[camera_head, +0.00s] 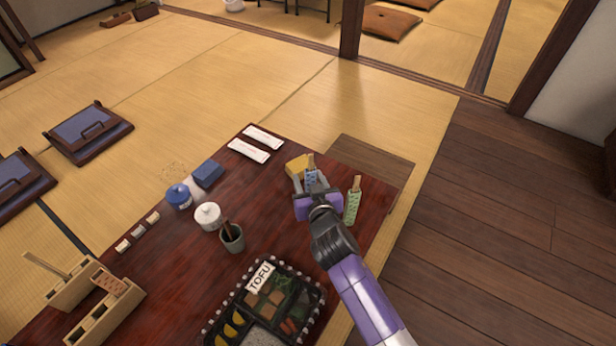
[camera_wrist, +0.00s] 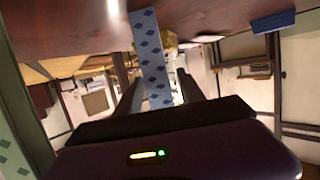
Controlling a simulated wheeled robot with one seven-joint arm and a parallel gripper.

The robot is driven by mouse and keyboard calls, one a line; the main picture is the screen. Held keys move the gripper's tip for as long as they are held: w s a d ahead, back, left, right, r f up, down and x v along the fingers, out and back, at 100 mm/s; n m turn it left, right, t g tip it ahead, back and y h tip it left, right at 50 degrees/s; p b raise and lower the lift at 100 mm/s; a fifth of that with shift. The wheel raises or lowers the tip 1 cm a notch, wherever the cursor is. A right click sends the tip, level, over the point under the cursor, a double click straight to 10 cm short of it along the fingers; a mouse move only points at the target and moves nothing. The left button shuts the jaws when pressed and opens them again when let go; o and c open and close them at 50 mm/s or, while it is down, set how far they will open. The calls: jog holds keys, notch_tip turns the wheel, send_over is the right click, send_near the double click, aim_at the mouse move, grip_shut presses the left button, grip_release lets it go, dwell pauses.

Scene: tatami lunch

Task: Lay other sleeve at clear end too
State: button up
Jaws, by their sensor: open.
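My gripper (camera_head: 311,184) is open near the table's right edge. A blue diamond-patterned sleeve with a wooden tip (camera_head: 311,174) stands upright at its fingers. In the wrist view that sleeve (camera_wrist: 150,55) shows between the two fingers (camera_wrist: 160,90), with a gap at its right side; contact on the left cannot be told. A green-patterned sleeve with a wooden tip (camera_head: 352,203) stands upright to the right of my gripper, and green patterning (camera_wrist: 14,150) shows at the wrist view's left edge.
A yellow item (camera_head: 295,165) sits just behind my gripper. A tofu tray (camera_head: 221,311) is in front; wooden holders (camera_head: 98,318) are at left.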

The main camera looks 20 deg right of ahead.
jog(key=p+v, duration=0.2)
jog(key=v, duration=0.9)
jog(key=shift+p, duration=0.3)
jog(key=shift+n+y, duration=0.4)
jog(key=shift+y, duration=0.2)
jog(key=s, duration=0.3)
jog(key=s+f, duration=0.1)
jog(key=s, duration=0.2)
jog(key=s+f, duration=0.1)
jog(key=s, duration=0.2)
jog(key=shift+a, duration=0.25)
jog(key=s+r+y, duration=0.1)
jog(key=s+r, duration=0.1)
jog(key=s, duration=1)
jog(key=s+d+r+n, duration=0.1)
jog(key=s+d+r, duration=0.1)
jog(key=s+r, duration=1)
jog(key=v, duration=0.2)
jog(key=shift+s, duration=0.4)
